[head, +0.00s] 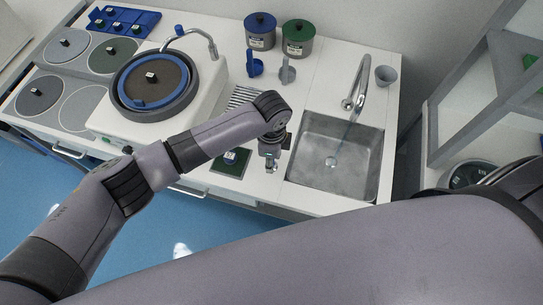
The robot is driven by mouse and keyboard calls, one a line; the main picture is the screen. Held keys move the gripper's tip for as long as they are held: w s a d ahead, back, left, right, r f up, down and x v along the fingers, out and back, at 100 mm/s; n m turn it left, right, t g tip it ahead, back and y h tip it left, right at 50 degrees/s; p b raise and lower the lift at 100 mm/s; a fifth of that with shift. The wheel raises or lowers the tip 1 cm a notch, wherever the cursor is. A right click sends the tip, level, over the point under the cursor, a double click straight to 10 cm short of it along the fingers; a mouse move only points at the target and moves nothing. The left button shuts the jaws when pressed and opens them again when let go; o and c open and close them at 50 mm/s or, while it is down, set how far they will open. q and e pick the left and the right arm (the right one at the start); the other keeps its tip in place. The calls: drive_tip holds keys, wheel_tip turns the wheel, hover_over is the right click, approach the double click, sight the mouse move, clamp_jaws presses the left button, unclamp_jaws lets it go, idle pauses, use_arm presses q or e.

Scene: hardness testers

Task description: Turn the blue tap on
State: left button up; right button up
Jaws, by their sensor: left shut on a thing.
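In the head view, a blue upright piece with a rounded base (255,66), possibly the blue tap, stands at the back of the white counter, left of a similar grey piece (287,72). A curved metal faucet (357,92) rises behind the steel sink (312,172); a thin pale streak, perhaps water, runs below its spout. My left gripper (269,164) points down over the counter just left of the sink, apart from the blue piece and faucet. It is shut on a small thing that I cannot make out. My right gripper is out of view.
A round machine with a blue ring (150,104) stands left, beside several discs and a blue tray (122,17). Blue (260,32) and green (298,38) lidded pots stand at the back. A grey cup (385,76) is right of the faucet; a grey rack (470,100) borders the right.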

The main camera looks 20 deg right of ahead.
use_arm(q)
drive_tip(key=shift+m, duration=0.6)
drive_tip(key=o, duration=1.2)
wheel_tip(320, 180, up, 12)
drive_tip(key=shift+r, duration=0.1)
idle(0.4)
